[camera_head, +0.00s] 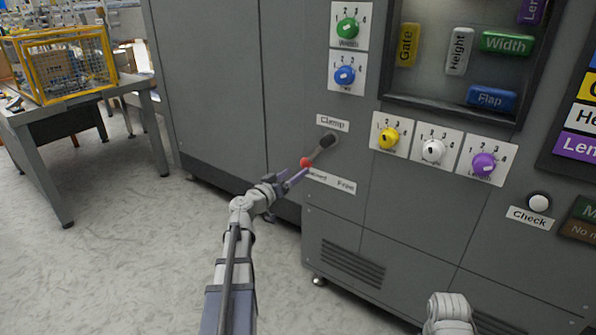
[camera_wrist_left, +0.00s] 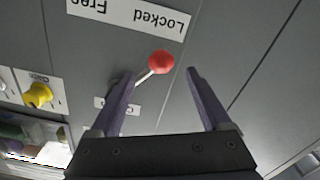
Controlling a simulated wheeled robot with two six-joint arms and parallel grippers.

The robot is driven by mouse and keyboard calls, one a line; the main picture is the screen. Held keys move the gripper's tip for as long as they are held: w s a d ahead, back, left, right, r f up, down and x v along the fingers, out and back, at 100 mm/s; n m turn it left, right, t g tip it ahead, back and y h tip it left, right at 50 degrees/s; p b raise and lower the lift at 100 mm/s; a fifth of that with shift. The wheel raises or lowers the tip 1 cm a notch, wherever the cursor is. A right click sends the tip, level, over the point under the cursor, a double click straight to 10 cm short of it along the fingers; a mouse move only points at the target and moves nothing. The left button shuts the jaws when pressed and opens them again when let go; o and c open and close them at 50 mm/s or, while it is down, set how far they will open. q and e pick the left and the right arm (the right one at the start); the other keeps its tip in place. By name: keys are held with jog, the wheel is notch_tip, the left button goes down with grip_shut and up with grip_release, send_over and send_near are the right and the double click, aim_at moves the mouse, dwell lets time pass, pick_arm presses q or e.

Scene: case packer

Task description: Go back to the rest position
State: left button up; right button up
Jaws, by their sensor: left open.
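My left gripper (camera_head: 291,183) is open, in front of the grey case packer panel, just below and left of the clamp lever's red knob (camera_head: 306,162). In the left wrist view the red knob (camera_wrist_left: 161,62) appears between and slightly past the two spread purple fingers, with no finger seen gripping it. The lever's dark pivot (camera_head: 328,140) is under the "Clamp" label (camera_head: 332,123). The lever slants down and left from it, toward the "Locked Free" label (camera_head: 330,182), partly hidden by the knob and gripper. Only a pale link of my right arm shows at bottom right; its gripper is out of view.
Yellow (camera_head: 388,138), white (camera_head: 433,150) and purple (camera_head: 484,164) dials sit right of the lever. Green (camera_head: 347,28) and blue (camera_head: 344,76) dials are above it. A table (camera_head: 38,114) with a yellow-framed crate (camera_head: 68,98) stands left. The floor between is clear.

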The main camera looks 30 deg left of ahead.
dwell(0.4)
pick_arm(q)
jog(key=s+d+f+m+g+h, duration=0.2)
jog(key=d+f+g, duration=0.15)
jog(key=d, duration=0.65)
jog(key=s+d+f+m+g+h+p, duration=0.1)
jog(key=d+f+m+g+h, duration=0.2)
jog(key=d, duration=0.8)
jog(key=s+d+f+m+g+h, duration=0.1)
jog(key=s+d+f+g, duration=0.3)
jog(key=d, duration=0.6)
jog(key=s+d+f+m+g+y+p, duration=0.1)
jog(key=s+d+f+m+g+y, duration=0.1)
jog(key=s+d+f+g, duration=0.45)
jog(key=s+d+f+g+y, duration=0.15)
jog(key=s+y, duration=0.45)
jog(key=s, duration=0.7)
notch_tip(320, 180, up, 37)
jog(key=n+p, duration=0.1)
jog(key=p, duration=3.7)
jog(key=shift+w+d+p, duration=0.25)
jog(key=shift+d+p, duration=0.05)
jog(key=shift+d, duration=0.05)
